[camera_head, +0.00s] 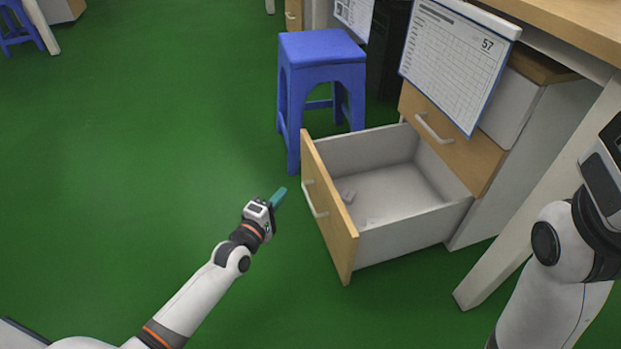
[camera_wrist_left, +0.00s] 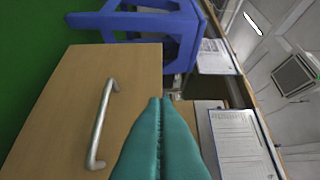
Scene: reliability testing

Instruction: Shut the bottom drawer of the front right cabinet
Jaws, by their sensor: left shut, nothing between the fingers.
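The bottom drawer (camera_head: 330,212) of the cabinet (camera_head: 480,150) is pulled far out, with its wooden front facing left and a metal handle on it. Its pale inside is nearly bare, with a small grey item (camera_head: 348,196) near the front. My left gripper (camera_head: 279,197) has teal fingers, shut and empty, to the left of the drawer front and apart from it. In the left wrist view the fingers (camera_wrist_left: 160,140) point past the drawer front (camera_wrist_left: 60,110) and its handle (camera_wrist_left: 102,122).
A blue stool (camera_head: 322,62) stands just behind the open drawer. A pale desk leg (camera_head: 480,285) stands to the right. The green floor (camera_head: 130,150) on the left is clear.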

